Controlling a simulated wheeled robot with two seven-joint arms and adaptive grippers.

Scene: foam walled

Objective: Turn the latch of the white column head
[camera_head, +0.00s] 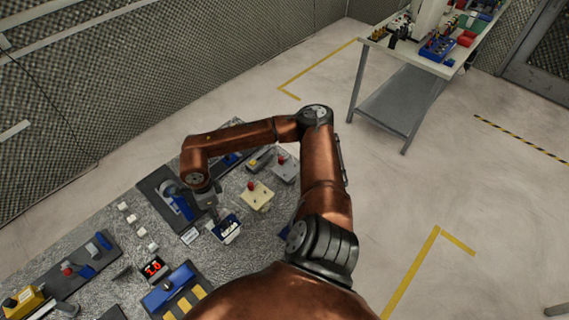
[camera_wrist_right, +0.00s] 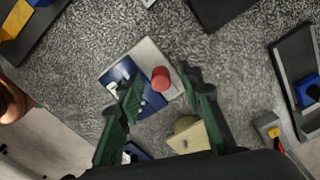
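A white column (camera_head: 430,18) stands on the table at the top right of the head view. Its top is cut off by the frame edge, and I cannot make out a latch on it. My right gripper (camera_head: 214,214) points down over the speckled bench, far from that column. In the right wrist view the green fingers of my right gripper (camera_wrist_right: 162,84) are apart with nothing held. Below them is a blue and white box (camera_wrist_right: 148,72) with a red round knob (camera_wrist_right: 161,79). My left gripper is not in view.
A cream box (camera_head: 257,196) with a red knob, a red-digit display (camera_head: 153,269) and several dark plates crowd the speckled bench (camera_head: 102,216). A table (camera_head: 393,57) with small coloured parts stands at the back right. Clear floor (camera_head: 445,165) lies between.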

